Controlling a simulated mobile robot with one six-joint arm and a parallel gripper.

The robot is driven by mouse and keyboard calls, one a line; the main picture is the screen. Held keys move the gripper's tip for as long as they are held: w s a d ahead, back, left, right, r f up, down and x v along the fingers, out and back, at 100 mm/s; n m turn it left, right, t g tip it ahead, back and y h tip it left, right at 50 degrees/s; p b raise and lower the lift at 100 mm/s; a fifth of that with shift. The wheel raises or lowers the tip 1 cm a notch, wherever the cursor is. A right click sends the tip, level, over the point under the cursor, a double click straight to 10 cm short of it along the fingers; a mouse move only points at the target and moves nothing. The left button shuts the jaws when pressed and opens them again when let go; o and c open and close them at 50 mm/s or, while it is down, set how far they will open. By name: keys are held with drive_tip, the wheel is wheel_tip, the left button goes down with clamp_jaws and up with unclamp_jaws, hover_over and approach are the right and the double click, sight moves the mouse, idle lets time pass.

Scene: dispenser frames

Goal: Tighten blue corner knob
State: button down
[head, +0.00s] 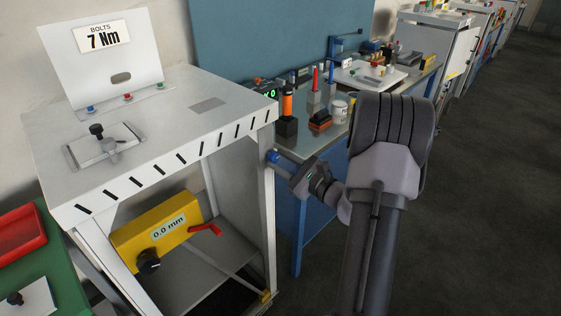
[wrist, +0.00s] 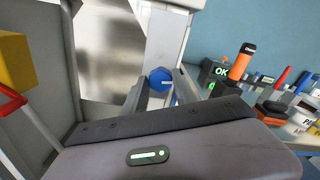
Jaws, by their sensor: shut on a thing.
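The blue corner knob (wrist: 160,79) sits on the white corner post of the frame, in the upper middle of the wrist view. In the head view the blue knob (head: 273,157) shows at the frame's right post, under the table top. My gripper (wrist: 158,90) has one finger on each side of the knob and is shut on it. In the head view my gripper (head: 281,161) reaches the knob from the right. The knob's sides are partly hidden by the fingers.
The white frame (head: 190,85) carries a "7 Nm" sign (head: 103,40) and a clamp plate (head: 106,148). Below hangs a yellow gauge box (head: 160,228) with a red lever (head: 205,230). A blue bench (head: 312,205) with tools stands close behind. The floor at right is clear.

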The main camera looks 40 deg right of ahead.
drive_tip(key=m+p, duration=0.4)
drive_tip(key=shift+r, duration=0.2)
drive_tip(key=m+p, duration=0.4)
drive_tip(key=m, duration=0.2)
drive_tip(key=shift+d+p, duration=0.1)
drive_tip(key=shift+p, duration=0.3)
drive_tip(key=m+p, duration=0.4)
drive_tip(key=m, duration=0.1)
drive_tip(key=shift+f, duration=0.15)
drive_tip(key=shift+d+f+m+p, duration=0.15)
drive_tip(key=shift+m+p, duration=1.1)
drive_tip(key=shift+m, duration=1.15)
drive_tip(key=c, duration=1)
unclamp_jaws()
